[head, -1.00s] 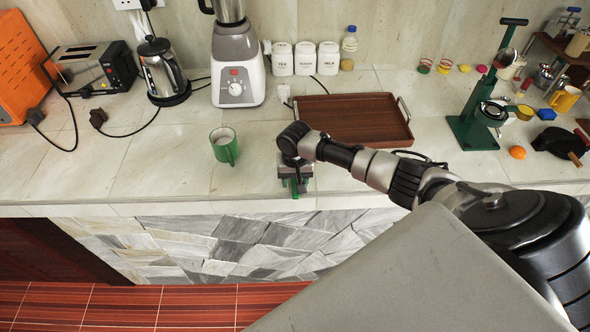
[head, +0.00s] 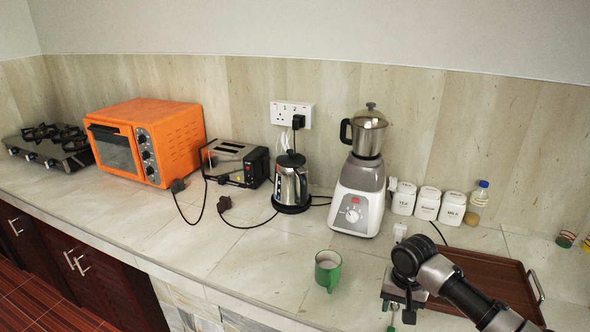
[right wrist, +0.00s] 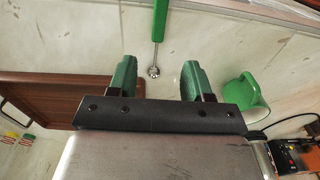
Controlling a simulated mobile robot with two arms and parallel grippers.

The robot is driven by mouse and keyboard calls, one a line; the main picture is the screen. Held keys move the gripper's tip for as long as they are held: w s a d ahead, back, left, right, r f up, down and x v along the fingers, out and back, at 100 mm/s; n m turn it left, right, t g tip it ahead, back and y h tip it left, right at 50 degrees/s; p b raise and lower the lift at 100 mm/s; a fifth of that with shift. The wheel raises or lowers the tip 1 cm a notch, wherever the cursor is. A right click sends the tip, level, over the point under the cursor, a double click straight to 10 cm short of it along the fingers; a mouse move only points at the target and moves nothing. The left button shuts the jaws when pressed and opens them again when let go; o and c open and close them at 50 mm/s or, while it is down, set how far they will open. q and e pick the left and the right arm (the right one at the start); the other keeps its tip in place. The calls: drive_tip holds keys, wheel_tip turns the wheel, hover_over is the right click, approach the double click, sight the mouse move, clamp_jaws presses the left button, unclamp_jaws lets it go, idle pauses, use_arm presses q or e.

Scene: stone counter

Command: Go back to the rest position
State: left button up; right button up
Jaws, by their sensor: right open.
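My right gripper (head: 401,316) is at the bottom of the head view, over the counter between the green mug (head: 327,269) and the brown tray (head: 490,284). In the right wrist view its two green fingers (right wrist: 158,78) are apart with nothing held between them. A green-handled tool (right wrist: 160,20) with a small metal end lies on the counter just beyond the fingertips. The mug also shows right of the fingers in the right wrist view (right wrist: 240,98). My left gripper is not in view.
Along the wall stand a blender (head: 358,190), a kettle (head: 291,184), a toaster (head: 236,163), an orange oven (head: 170,135) and white canisters (head: 427,204). A gas hob (head: 50,145) is at far left. Cords lie on the counter; its front left part (head: 130,210) is clear.

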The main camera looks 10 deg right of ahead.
drive_tip(key=s+a+f+n+t+y, duration=0.1)
drive_tip(key=s+a+f+n, duration=0.2)
drive_tip(key=s+a, duration=0.3)
drive_tip(key=s+a+f+n, duration=0.3)
drive_tip(key=s+a, duration=0.4)
drive_tip(key=s+d+r+n+t, duration=0.1)
drive_tip(key=s+r, duration=0.1)
drive_tip(key=s, duration=0.5)
drive_tip(key=s+d+r+n+t, duration=0.1)
drive_tip(key=s+r+t, duration=0.15)
drive_tip(key=s, duration=0.45)
wheel_tip(320, 180, down, 28)
drive_tip(key=g+b, duration=0.2)
drive_tip(key=s+d+f+g+h+b, duration=0.1)
drive_tip(key=s+d+f, duration=0.1)
drive_tip(key=s+f, duration=1.5)
drive_tip(key=shift+d+f+b, duration=0.35)
drive_tip(key=shift+d+f, duration=0.05)
drive_tip(key=shift+f, duration=0.05)
drive_tip(key=shift+g, duration=0.25)
